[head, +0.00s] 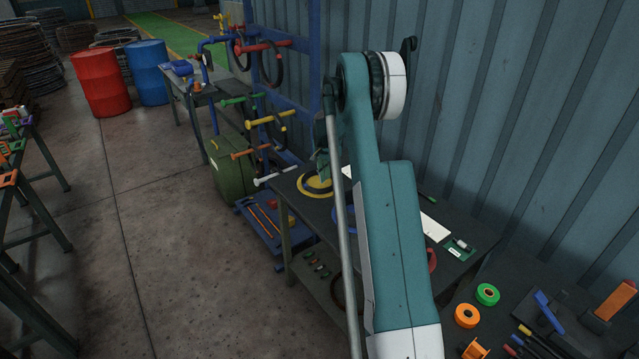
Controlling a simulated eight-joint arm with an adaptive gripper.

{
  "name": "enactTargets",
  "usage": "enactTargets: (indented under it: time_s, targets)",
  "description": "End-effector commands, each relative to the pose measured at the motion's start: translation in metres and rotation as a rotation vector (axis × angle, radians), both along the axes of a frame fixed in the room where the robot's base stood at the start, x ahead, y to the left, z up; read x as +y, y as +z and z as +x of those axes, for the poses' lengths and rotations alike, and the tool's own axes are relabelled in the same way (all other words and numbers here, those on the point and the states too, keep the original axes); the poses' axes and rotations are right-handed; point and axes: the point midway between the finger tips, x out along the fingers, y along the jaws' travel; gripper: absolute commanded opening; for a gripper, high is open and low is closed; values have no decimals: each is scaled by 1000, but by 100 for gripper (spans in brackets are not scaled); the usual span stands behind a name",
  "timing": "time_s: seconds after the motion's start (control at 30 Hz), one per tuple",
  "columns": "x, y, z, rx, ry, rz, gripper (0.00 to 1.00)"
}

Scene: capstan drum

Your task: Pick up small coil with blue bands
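I cannot make out a small coil with blue bands for certain. A blue ring-like item (345,217) shows in part on the dark workbench (313,215), mostly hidden behind my arm. A yellow and black round coil (316,187) lies on the same bench, left of my arm. Dark coils hang on the peg rack, one on the red peg (262,47); any bands on them are too small to tell. My teal arm rises through the middle of the view and hides part of the bench. My gripper cannot be made out.
A blue rack with coloured pegs stands against the corrugated wall (510,110). A green case (232,172) stands on the floor. A right bench holds green tape (487,294), orange tape (467,315) and tools. Red (100,82) and blue (147,72) drums stand far left. Floor at left-centre is clear.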

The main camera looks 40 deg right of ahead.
Motion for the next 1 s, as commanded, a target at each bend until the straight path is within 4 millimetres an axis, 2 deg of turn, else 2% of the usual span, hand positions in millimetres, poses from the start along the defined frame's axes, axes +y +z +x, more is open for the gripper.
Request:
enactTargets:
  time_s: [0.2, 0.33, 0.93, 1.0]
  targets:
    - [-4, -24, 1, 0, 0, 0, 32]
    - [-5, -32, 2, 0, 0, 0, 32]
    - [-5, -34, 2, 0, 0, 0, 32]
    - [-5, -34, 2, 0, 0, 0, 24]
